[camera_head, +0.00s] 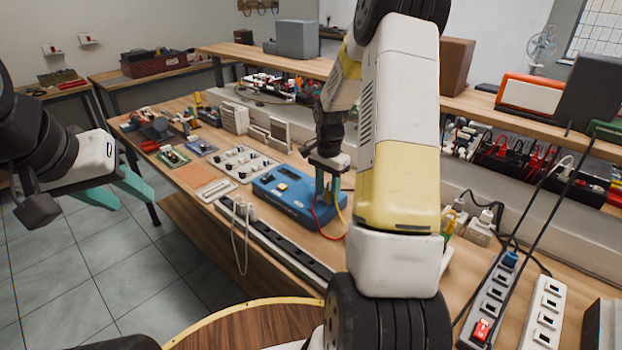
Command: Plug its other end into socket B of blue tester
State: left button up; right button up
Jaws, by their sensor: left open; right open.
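The blue tester (272,194) lies on the workbench, with its right part hidden behind my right arm and gripper. My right gripper (327,200) points down at the tester's right end, with its teal fingers apart. A white cable (234,240) hangs in a loop over the bench's front edge from plugs at a black power strip (285,247). My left gripper (120,191) is open and empty, left of the bench over the floor.
A panel of knobs (240,162) and small circuit boards lie left of the tester. A round wooden top (255,325) is at the bottom. My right arm blocks the middle.

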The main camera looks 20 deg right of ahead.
notch_tip(320, 180, up, 13)
dwell(1.1)
